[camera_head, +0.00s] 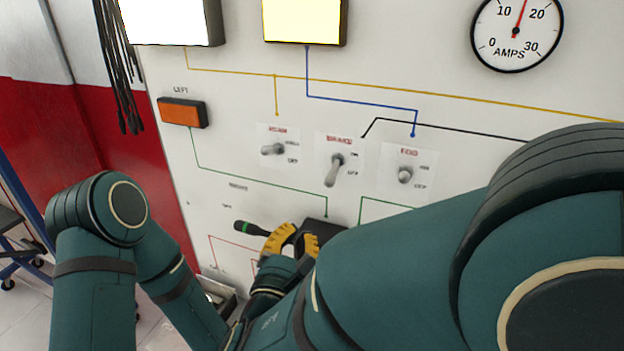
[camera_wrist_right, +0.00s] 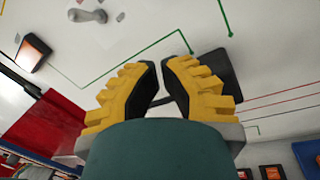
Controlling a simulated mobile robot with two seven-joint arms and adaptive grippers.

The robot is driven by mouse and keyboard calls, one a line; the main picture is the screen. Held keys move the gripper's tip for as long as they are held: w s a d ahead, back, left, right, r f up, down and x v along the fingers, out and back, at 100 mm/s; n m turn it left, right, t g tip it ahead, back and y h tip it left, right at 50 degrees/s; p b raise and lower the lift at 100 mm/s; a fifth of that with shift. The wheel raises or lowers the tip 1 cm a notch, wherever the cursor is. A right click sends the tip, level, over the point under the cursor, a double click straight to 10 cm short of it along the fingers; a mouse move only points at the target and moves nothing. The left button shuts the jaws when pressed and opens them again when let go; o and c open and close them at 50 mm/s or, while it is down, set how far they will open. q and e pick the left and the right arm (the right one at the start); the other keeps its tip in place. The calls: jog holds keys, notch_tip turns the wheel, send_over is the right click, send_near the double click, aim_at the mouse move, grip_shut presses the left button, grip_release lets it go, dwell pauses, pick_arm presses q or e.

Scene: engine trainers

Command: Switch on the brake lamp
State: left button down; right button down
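The brake switch (camera_head: 335,170) is a grey toggle on a white plate with red lettering, in the middle of a row of three in the head view. Its lever tilts down and slightly left. I cannot tell which lamp is the brake lamp. My right gripper (camera_head: 292,238) has yellow fingers, below the brake switch and apart from it. In the right wrist view, its fingertips (camera_wrist_right: 160,62) lean towards each other with a narrow gap. They are beside a black stalk with a green band (camera_head: 243,226); no clear grip on it shows. My left gripper is not in view.
Two more toggles flank the brake switch: one on the left (camera_head: 272,149) and the fog switch (camera_head: 405,175) on the right. Above are a lit white lamp (camera_head: 170,22), a lit yellow lamp (camera_head: 303,20) and an ammeter (camera_head: 517,32). An orange lamp (camera_head: 182,112) is at left.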

aim_at(333, 174)
jog(key=shift+d, duration=0.1)
jog(key=w, duration=0.3)
jog(key=w+d, duration=0.1)
jog(key=w, duration=0.2)
jog(key=w+p, duration=0.1)
jog(key=w, duration=0.2)
jog(key=shift+w+d+r, duration=0.15)
jog(key=shift+w+d, duration=0.15)
jog(key=shift+w, duration=0.05)
jog(key=r, duration=0.1)
jog(key=s+d+r+p, duration=0.1)
jog(key=shift+r, duration=0.4)
jog(key=shift+s+d+r, duration=0.15)
jog(key=shift+s+r, duration=0.15)
jog(key=shift+w, duration=0.1)
jog(key=shift+s+r+g+p, duration=0.2)
jog(key=shift+g+p, duration=0.2)
jog(key=shift+p, duration=0.15)
